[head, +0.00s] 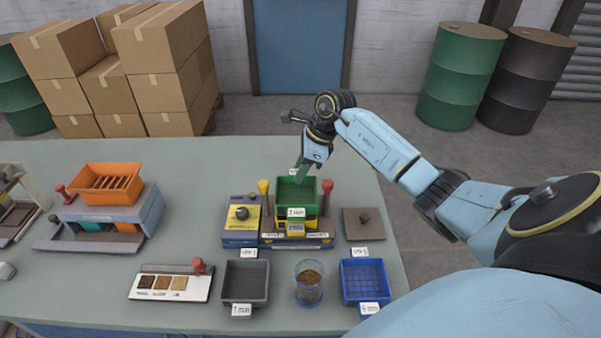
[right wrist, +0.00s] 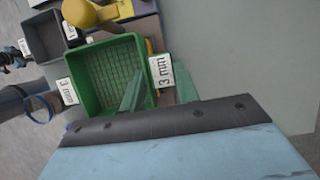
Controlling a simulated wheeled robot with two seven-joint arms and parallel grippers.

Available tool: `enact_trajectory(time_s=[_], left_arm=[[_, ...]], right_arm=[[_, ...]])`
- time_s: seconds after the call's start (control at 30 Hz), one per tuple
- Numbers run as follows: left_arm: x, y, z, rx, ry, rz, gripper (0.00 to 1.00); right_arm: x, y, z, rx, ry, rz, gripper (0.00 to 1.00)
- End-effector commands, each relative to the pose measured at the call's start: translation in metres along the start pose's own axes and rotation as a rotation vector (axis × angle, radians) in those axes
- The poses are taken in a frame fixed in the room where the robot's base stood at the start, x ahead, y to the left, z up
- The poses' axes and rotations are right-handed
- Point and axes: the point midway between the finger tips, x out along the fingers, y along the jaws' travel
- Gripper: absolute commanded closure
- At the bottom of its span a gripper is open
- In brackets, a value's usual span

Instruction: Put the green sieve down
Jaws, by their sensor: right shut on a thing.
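The green sieve (head: 297,191) is a square tray with a mesh floor and a "mm" label on its front. In the head view it is level, between a yellow-knobbed post and a red-knobbed post, over a yellow part of the dark stand (head: 287,241). I cannot tell whether it rests there or hangs just above. My right gripper (head: 302,170) reaches its far side and is shut on it. In the right wrist view the gripper (right wrist: 160,92) has its fingers at the sieve's (right wrist: 85,85) labelled edge. My left gripper is out of view.
A grey tray (head: 246,298), a glass of brown grains (head: 309,293) and a blue sieve (head: 364,295) line the front. A brown plate with a knob (head: 375,224) lies right; a blue-yellow device (head: 241,235) stands left. An orange-topped machine (head: 108,210) is further left.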

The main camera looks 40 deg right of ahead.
Motion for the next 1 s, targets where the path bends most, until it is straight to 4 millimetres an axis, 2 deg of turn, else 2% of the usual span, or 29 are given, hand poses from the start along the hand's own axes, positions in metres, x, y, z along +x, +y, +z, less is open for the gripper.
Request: enact_trajectory(time_s=[0.1, 0.47, 0.5, 0.63, 0.67, 1.0], left_arm=[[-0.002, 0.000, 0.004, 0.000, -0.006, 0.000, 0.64], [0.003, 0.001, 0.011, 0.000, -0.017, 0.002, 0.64], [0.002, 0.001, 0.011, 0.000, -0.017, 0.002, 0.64], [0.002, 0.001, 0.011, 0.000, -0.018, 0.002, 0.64], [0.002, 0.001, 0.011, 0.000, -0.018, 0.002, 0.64], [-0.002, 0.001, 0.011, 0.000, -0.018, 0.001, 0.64]], right_arm=[[0.015, 0.001, -0.005, 0.001, -0.001, 0.002, 1.00], [0.019, 0.000, -0.008, -0.002, 0.000, -0.001, 1.00], [0.019, 0.000, -0.008, -0.001, 0.000, -0.001, 0.66], [0.018, 0.000, -0.007, -0.001, -0.001, -0.001, 0.49], [0.018, 0.000, -0.007, -0.001, -0.001, -0.001, 0.47], [0.015, 0.000, -0.006, -0.001, -0.001, 0.000, 0.47]])
